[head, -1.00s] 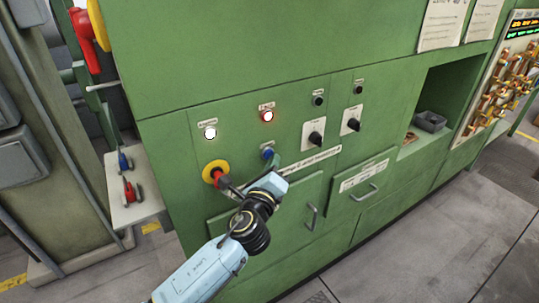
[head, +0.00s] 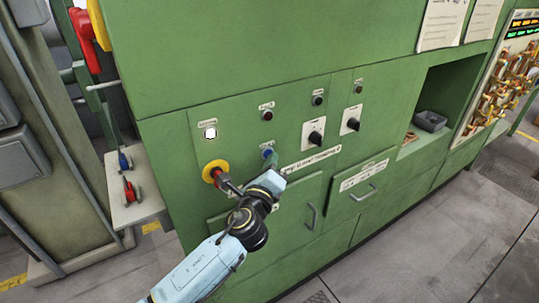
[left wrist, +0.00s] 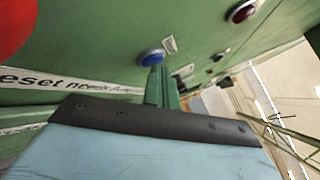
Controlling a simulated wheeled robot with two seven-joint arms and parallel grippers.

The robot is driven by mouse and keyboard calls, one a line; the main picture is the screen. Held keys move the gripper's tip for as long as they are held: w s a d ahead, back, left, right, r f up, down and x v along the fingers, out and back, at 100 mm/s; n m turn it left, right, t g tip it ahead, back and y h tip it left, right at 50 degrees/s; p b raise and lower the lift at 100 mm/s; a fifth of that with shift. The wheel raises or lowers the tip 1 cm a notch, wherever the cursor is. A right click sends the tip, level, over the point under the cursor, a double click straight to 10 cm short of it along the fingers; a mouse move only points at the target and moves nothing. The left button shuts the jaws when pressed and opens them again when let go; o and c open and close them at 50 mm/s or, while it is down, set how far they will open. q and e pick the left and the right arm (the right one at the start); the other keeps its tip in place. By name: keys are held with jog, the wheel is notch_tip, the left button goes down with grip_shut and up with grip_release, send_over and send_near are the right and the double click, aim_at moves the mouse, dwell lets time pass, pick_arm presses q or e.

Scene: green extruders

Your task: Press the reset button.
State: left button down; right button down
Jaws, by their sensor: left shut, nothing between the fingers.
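The blue button (head: 268,153) sits on the green cabinet panel, right of the yellow-ringed red knob (head: 215,173). I take the blue button as the reset button. It also shows in the left wrist view (left wrist: 151,57), just above my fingertips. My left gripper (head: 273,162) is shut and empty, its green fingers pointing at the panel with their tips at the blue button's edge. I cannot tell whether they touch it. My right gripper is not in view.
Above are a lit white lamp (head: 210,133) and an unlit dark red lamp (head: 267,115). Black rotary switches (head: 315,138) sit to the right. Drawer handles (head: 312,217) stick out below. A side shelf (head: 135,212) holds red and blue levers at left. The floor at right is clear.

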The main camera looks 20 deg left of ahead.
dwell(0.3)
pick_arm(q)
jog(key=shift+s+d, duration=0.5)
jog(key=shift+d, duration=0.1)
jog(key=s+d, duration=0.1)
jog(key=d, duration=0.1)
jog(key=s+d, duration=0.2)
dwell(0.4)
dwell(0.6)
